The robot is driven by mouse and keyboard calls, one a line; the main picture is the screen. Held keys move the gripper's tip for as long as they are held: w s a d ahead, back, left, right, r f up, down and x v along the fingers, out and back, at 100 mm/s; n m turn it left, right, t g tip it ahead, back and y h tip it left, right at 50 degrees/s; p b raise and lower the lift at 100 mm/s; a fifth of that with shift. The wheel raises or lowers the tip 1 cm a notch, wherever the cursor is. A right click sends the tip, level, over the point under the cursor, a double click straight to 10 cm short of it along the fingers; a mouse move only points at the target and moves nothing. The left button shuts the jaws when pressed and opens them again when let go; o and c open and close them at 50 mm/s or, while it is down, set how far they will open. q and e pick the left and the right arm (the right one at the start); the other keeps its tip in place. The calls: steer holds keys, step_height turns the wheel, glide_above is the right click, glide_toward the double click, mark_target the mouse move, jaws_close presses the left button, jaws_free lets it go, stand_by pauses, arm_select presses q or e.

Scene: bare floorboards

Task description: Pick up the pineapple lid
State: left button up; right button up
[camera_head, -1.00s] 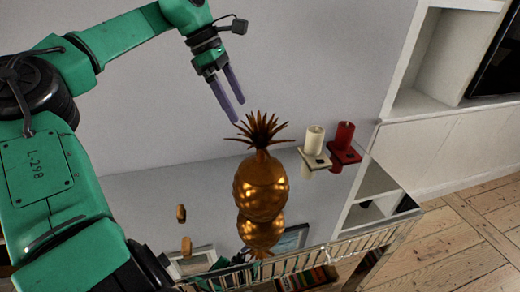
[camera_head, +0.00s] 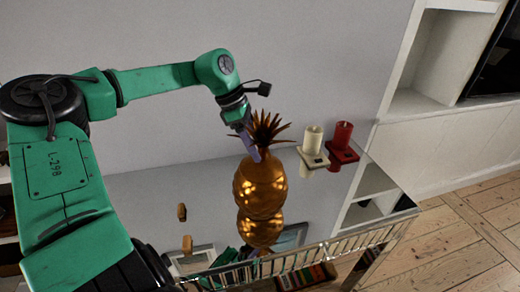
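The golden pineapple (camera_head: 260,188) stands upright on a mirror-topped table, its reflection showing below it. Its lid, the spiky dark-gold leaf crown (camera_head: 268,130), sits on top of the body. My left gripper (camera_head: 254,152) points down at the crown's left side, with its purple-grey fingers in front of the crown's base and the upper body. The fingers overlap in this view, so I cannot tell whether they are apart or touching the lid. My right gripper is not in view.
A cream candle (camera_head: 312,140) and a red candle (camera_head: 343,135) in holders stand right of the pineapple. A small brown object (camera_head: 181,212) lies to the left. The mirrored tabletop (camera_head: 150,190) has free room on the left, with a rail along its front edge (camera_head: 300,258).

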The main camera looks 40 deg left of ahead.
arm_select(q)
jaws_close()
steer(key=shift+r, duration=0.15)
